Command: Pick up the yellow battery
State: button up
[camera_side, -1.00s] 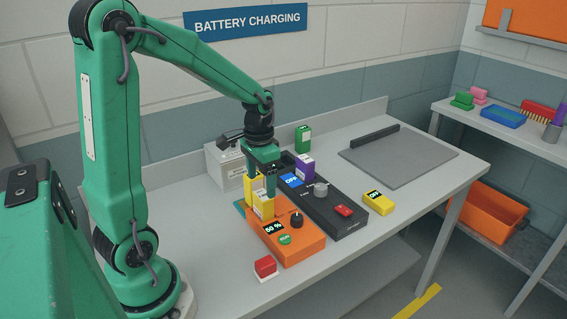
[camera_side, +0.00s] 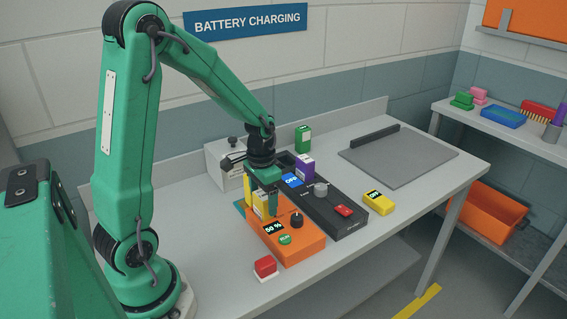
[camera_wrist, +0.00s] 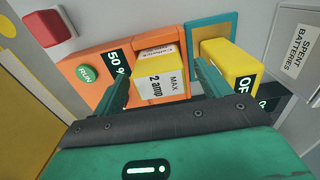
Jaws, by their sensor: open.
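A yellow battery (camera_side: 261,206) with a white label stands in the orange charger (camera_side: 290,250), whose display reads 50 %. In the wrist view the battery (camera_wrist: 155,66) sits between my two green fingers, one on each side. My gripper (camera_side: 264,211) points down over the charger and is open. In the wrist view, gaps show between the fingers of my gripper (camera_wrist: 161,70) and the battery's sides. The fingers partly hide the battery in the side view.
Another yellow block (camera_wrist: 228,60) stands close beside my right finger in the wrist view. The black charger (camera_side: 348,222) with a purple battery (camera_side: 304,167) is to the right. A red button (camera_side: 265,266) is in front. A grey box (camera_side: 215,162) stands behind.

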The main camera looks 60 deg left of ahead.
jog(key=shift+f, duration=1)
jog(key=c, duration=1.4)
jog(key=shift+r, duration=0.15)
jog(key=shift+r, duration=0.75)
jog(key=r, duration=0.1)
jog(key=d+r, duration=0.1)
jog(key=r, duration=0.1)
jog(key=s+d+r, duration=0.1)
jog(key=d+r, duration=0.1)
jog(key=d, duration=0.1)
jog(key=d+r, duration=0.2)
jog(key=d, duration=0.2)
jog(key=s+d+r, duration=0.1)
jog(key=d+r, duration=0.1)
jog(key=d, duration=0.1)
jog(key=shift+s+d+r, duration=0.15)
jog(key=shift+s+d, duration=0.05)
jog(key=shift+s, duration=0.1)
